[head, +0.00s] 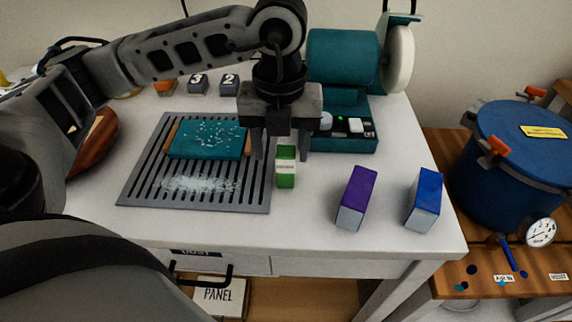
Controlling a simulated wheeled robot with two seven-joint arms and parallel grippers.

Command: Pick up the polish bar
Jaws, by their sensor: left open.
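A green bar (286,181) with a white label band stands on the white table, just right of the slatted grey mat. A purple bar (358,190) with a pale lower end and a blue bar (428,190) with a pale lower end lie further right; the label on the green bar is too small to read. I cannot tell which one is called the polish bar. My left gripper (280,150) points down over the green bar, its open fingers on either side of the bar's top. Nothing is held. My right gripper is out of view.
The grey slatted mat (140,190) holds a teal block (208,140) and white flakes. A teal machine with a white wheel (397,60) stands behind the gripper. Number blocks (198,84) sit at the back. A blue pot (510,150) stands on a wooden table at right.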

